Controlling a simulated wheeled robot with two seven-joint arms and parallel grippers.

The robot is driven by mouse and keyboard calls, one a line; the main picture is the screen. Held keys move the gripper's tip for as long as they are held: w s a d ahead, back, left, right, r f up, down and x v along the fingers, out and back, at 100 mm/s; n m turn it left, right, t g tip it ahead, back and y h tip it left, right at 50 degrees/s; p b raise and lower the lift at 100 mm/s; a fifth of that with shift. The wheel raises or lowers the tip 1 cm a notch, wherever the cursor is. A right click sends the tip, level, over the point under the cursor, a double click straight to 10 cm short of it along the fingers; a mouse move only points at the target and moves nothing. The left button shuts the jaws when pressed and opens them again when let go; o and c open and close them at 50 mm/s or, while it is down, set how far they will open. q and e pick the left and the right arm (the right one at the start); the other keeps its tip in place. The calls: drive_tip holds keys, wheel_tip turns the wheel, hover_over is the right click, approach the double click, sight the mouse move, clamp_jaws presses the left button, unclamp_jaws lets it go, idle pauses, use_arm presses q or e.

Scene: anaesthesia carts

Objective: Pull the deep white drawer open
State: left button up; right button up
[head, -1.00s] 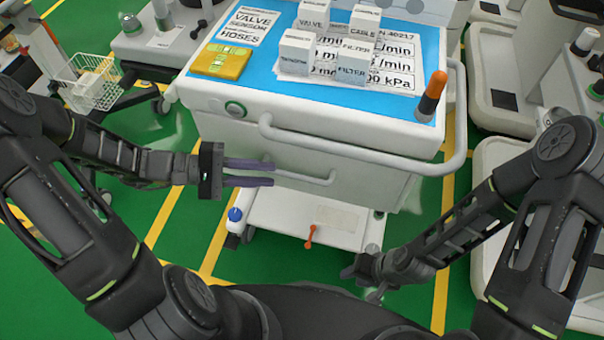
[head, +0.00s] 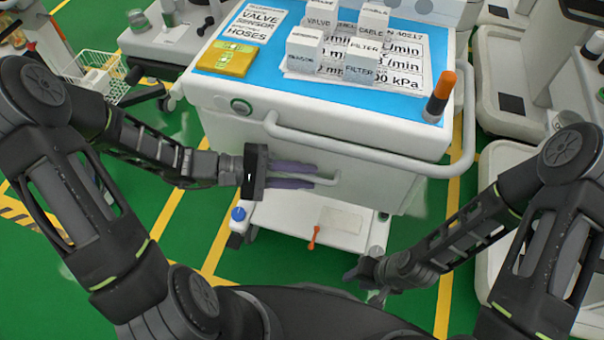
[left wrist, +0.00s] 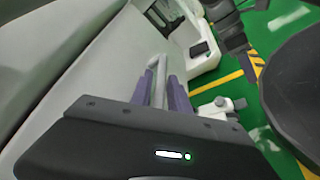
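The deep white drawer (head: 355,197) is the plain front below the cart's top, and it looks shut. Its pale bar handle (head: 330,181) runs across the front, partly hidden by my left gripper. My left gripper (head: 316,176) is at this handle with its two purple fingers apart. In the left wrist view the handle bar (left wrist: 160,75) lies between the fingers of my left gripper (left wrist: 160,85); I cannot tell whether they touch it. My right gripper (head: 352,274) is low, to the right of the cart's lower shelf, away from the drawer; its fingers are unclear.
A white push rail (head: 370,154) curves around the cart's front above the drawer handle. Boxes, a yellow pack (head: 227,59) and an orange-tipped cylinder (head: 439,96) stand on the blue top. A lower shelf (head: 300,215) sticks out below. Green floor is free at left.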

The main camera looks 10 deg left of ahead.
use_arm(q)
clamp_jaws()
idle(1.4)
